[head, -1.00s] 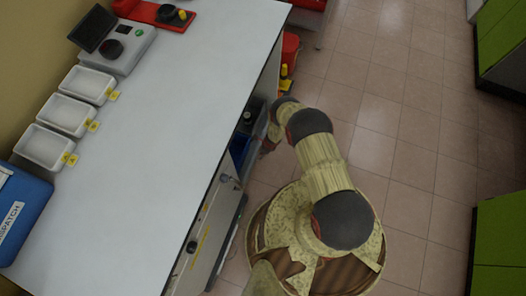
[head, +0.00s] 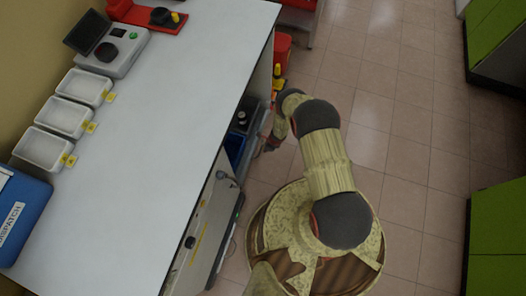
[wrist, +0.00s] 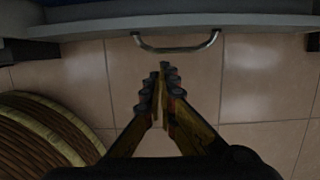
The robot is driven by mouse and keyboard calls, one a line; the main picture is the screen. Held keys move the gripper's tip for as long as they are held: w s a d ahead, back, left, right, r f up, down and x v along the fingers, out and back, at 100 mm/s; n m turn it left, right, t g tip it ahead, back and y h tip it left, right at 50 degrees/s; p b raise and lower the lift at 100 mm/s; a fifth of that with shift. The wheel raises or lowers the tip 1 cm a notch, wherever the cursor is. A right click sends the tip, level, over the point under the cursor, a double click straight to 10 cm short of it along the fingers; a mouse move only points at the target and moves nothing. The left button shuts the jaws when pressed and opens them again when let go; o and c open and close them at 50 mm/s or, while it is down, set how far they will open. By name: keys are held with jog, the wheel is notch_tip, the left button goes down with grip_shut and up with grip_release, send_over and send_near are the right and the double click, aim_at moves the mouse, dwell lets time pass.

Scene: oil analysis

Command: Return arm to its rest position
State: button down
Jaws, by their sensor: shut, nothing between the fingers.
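My arm reaches down beside the bench's right side in the head view, its end close to the bench front. My gripper (wrist: 164,72) shows in the wrist view, pointing at the tiled floor with its fingers together and nothing between them. A metal bar handle (wrist: 178,46) on a pale cabinet or drawer front (wrist: 260,24) lies just beyond the fingertips; whether they touch is unclear, but a gap seems to show.
The white bench top (head: 165,130) holds three white trays (head: 65,116), a grey device (head: 110,48), a red device (head: 148,14) and a blue dispatch box (head: 20,215). Equipment sits under the bench. Green cabinets (head: 496,240) stand at right. Tiled floor (head: 400,130) between is clear.

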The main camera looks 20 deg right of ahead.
jog(key=p+v, duration=0.1)
jog(key=v, duration=0.4)
jog(key=shift+s+f+p, duration=0.1)
jog(key=shift+p, duration=0.25)
jog(key=shift+a, duration=0.1)
